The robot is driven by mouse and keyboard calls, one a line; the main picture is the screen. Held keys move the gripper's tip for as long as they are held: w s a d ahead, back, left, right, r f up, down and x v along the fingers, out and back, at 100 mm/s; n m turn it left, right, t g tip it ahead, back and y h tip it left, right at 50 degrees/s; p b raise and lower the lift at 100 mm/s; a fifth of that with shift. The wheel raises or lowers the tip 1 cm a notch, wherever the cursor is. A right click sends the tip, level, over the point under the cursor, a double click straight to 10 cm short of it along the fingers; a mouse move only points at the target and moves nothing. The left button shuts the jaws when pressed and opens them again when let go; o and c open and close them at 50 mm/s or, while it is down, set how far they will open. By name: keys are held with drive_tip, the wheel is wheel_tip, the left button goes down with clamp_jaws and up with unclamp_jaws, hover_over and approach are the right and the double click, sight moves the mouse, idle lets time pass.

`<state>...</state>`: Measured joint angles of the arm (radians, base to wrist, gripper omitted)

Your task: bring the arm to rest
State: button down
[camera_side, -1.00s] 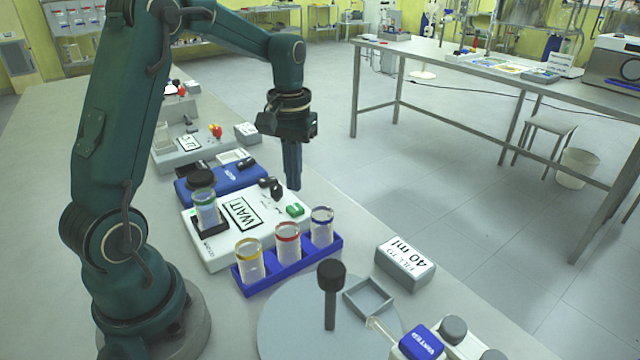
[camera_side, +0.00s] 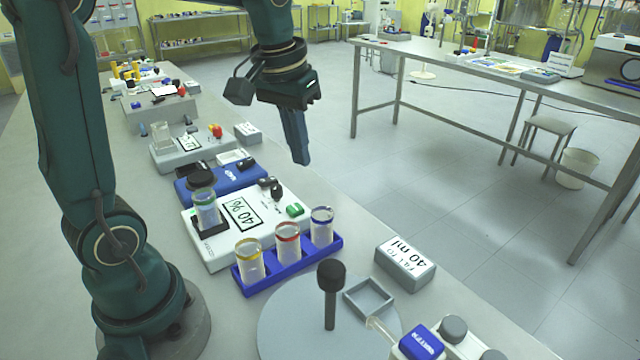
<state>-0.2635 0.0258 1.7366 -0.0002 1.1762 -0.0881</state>
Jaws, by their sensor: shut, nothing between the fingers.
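My gripper (camera_side: 301,160) hangs from my wrist in the upper middle of the side view, fingers pointing down. It is shut and empty. It is in the air, apart from everything on the bench, and appears above and behind the white device (camera_side: 265,246). That device has a display reading "40 %" (camera_side: 241,214) and a green button (camera_side: 295,209).
A blue rack (camera_side: 287,268) holds three vials with yellow, red and blue rims. Nearby are a round grey plate with a black-knobbed post (camera_side: 331,277), a "FILL TO 40 ml" block (camera_side: 405,263) and a "WATER" unit (camera_side: 421,342).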

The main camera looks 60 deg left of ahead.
drive_tip(key=s+d+f+m+t, duration=0.2)
drive_tip(key=s+d, duration=0.5)
drive_tip(key=s, duration=0.4)
drive_tip(key=shift+m+t+h, duration=0.3)
drive_tip(key=shift+m+t, duration=0.3)
drive_tip(key=shift+m, duration=0.4)
idle(1.6)
